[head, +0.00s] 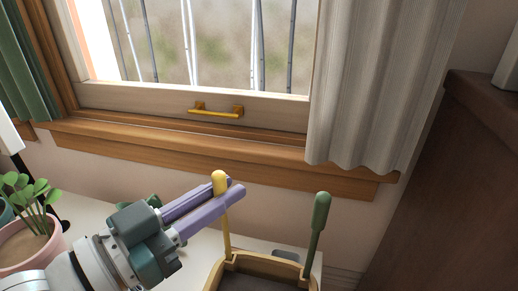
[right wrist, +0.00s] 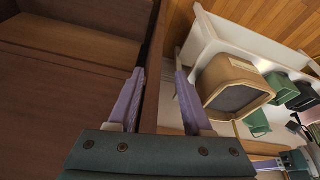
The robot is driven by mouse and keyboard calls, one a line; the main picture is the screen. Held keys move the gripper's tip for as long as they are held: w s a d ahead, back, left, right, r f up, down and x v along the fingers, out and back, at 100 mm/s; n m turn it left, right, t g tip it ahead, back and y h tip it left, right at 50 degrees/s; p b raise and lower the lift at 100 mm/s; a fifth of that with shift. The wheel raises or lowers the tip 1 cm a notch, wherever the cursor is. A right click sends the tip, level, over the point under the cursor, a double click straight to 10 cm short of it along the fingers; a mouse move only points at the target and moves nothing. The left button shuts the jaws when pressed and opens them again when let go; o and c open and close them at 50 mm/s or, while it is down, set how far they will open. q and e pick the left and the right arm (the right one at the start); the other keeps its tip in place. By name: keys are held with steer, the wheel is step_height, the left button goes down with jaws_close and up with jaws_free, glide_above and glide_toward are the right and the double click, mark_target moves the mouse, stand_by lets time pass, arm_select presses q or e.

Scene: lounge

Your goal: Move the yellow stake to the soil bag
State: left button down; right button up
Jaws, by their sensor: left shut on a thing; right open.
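My left gripper (head: 222,192) is shut on the yellow stake (head: 227,235), close under its rounded top. The stake is near upright, and its lower end meets the rim of a tan, angular container (head: 240,262) with a dark inside in the head view; I cannot tell whether it touches. This container also shows in the right wrist view (right wrist: 208,80). I cannot tell whether it is the soil bag. My right gripper (right wrist: 158,82) is open, with nothing between its fingers, in the right wrist view.
A green stake (head: 320,225) stands at the container's right. A potted plant (head: 30,240) is at the left of the white table (head: 90,212). The window sill (head: 200,150) runs behind. Dark brown furniture (head: 450,190) stands at the right, and green items (right wrist: 280,85) lie beyond the container.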

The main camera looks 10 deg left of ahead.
arm_select(q)
steer(key=shift+f, duration=0.25)
steer(key=c, duration=0.7)
jaws_free()
steer(key=shift+s+a+r, duration=0.1)
steer(key=shift+p+v, duration=1)
steer(key=shift+v, duration=1.85)
